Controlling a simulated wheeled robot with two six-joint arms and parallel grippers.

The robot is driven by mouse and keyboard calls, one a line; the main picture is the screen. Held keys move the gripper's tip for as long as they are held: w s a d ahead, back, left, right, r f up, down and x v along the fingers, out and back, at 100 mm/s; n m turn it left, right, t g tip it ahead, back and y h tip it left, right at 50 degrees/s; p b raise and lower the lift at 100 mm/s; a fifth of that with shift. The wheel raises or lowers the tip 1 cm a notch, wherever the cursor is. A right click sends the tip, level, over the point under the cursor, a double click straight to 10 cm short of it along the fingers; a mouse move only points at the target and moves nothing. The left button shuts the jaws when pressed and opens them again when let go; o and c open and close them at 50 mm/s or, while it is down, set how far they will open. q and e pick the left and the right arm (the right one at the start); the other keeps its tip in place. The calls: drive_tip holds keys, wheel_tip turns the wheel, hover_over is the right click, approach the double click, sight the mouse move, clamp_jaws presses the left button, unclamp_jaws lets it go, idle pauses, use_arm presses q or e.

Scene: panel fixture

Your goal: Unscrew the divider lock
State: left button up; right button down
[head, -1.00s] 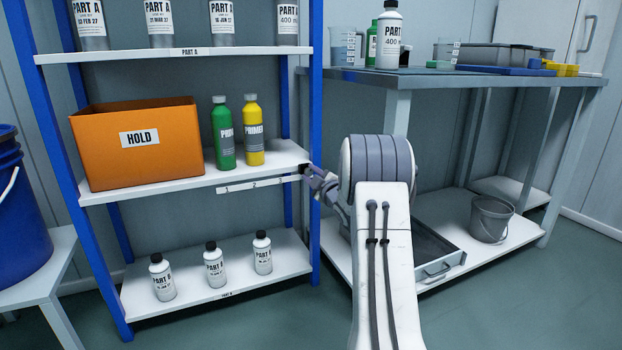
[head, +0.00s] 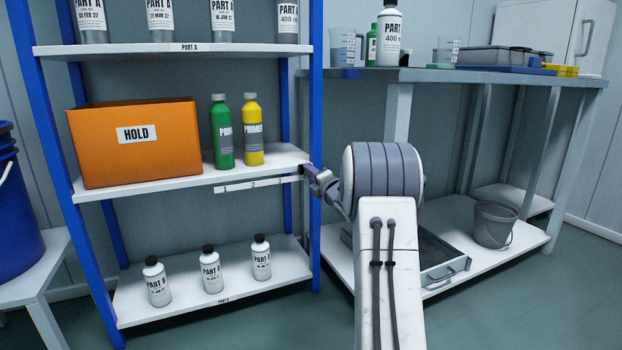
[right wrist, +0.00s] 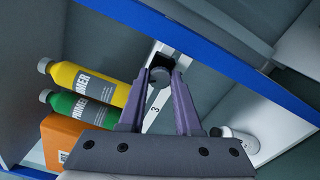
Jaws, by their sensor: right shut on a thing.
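The divider lock shows in the right wrist view as a small grey round knob (right wrist: 159,75) by a black block (right wrist: 161,60), at the end of a white numbered strip (right wrist: 152,112). My right gripper (right wrist: 162,76) is shut on the knob, one purple-grey finger on each side. In the head view my right gripper (head: 310,174) is at the right end of the white strip (head: 258,184), under the middle shelf's front edge beside the blue post. The knob is too small and covered to make out there. My left gripper is not in view.
An orange HOLD box (head: 135,145), a green primer bottle (head: 222,133) and a yellow one (head: 252,130) stand on the middle shelf. Part bottles (head: 211,270) stand below. A blue post (head: 316,100) is close to my gripper. A workbench (head: 470,76) stands to the right.

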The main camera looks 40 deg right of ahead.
drive_tip(key=n, duration=1.3)
drive_tip(key=shift+d+f+n, duration=0.1)
drive_tip(key=shift+f+n, duration=0.05)
drive_tip(key=shift+n, duration=0.25)
drive_tip(key=shift+s, duration=0.1)
drive_tip(key=c, duration=0.6)
unclamp_jaws()
